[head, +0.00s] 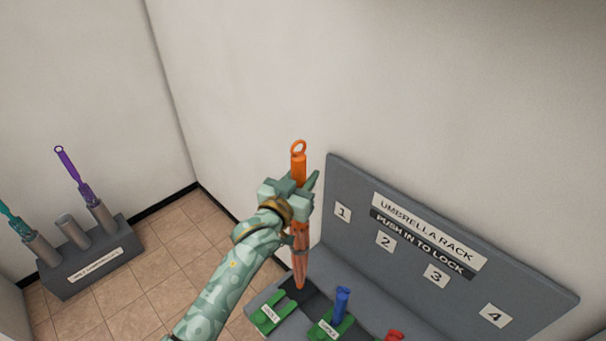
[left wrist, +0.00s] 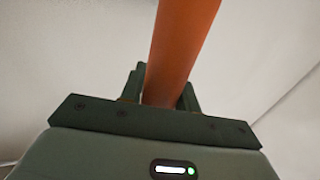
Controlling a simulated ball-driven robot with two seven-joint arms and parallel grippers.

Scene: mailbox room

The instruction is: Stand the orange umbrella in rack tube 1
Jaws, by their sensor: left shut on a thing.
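The orange umbrella (head: 300,262) hangs upright, its ring handle up and its tip down. My left gripper (head: 300,186) is shut on its upper shaft, and the orange shaft (left wrist: 180,50) also runs between the fingers in the left wrist view. The umbrella rack (head: 350,194) has a grey back panel with number plates 1 to 4. The umbrella's tip is over the left end of the rack, near a green piece (head: 271,313) below plate 1. I cannot tell whether the tip is above or inside an opening. My right gripper is not in view.
A blue umbrella handle (head: 341,305) stands in the rack just right of the orange umbrella, and a red handle (head: 394,336) shows at the bottom edge. A grey stand (head: 85,275) at left holds purple and teal umbrellas. The wall is close behind the rack; tiled floor between is clear.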

